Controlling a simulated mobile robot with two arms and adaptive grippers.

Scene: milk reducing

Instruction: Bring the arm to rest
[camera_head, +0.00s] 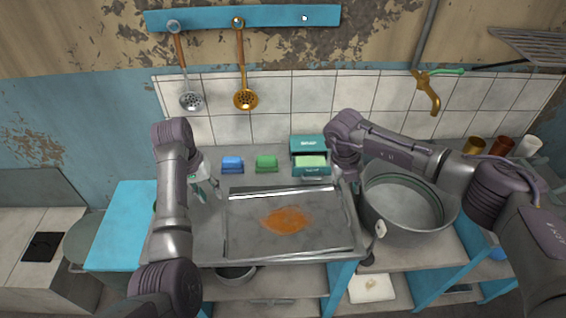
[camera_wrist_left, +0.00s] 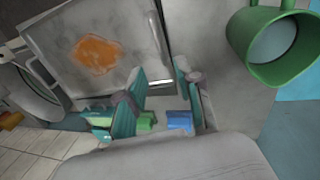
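My left gripper (camera_head: 207,192) hangs over the left end of the metal worktop, beside the shallow tray (camera_head: 245,240). In the left wrist view its two teal fingers (camera_wrist_left: 158,95) stand apart with nothing held between them. My right arm reaches in from the right above the large pot. Its wrist end (camera_head: 345,163) is near the right edge of the tray, by the teal box. The right fingers cannot be made out. The tray has an orange stain (camera_head: 287,220), which also shows in the left wrist view (camera_wrist_left: 96,54).
A blue sponge (camera_head: 232,164), a green sponge (camera_head: 266,163) and a teal box (camera_head: 310,145) stand along the back. A large metal pot (camera_head: 405,205) stands right of the tray. A green mug (camera_wrist_left: 272,72) is near my left gripper. Two ladles (camera_head: 215,75) hang on the wall.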

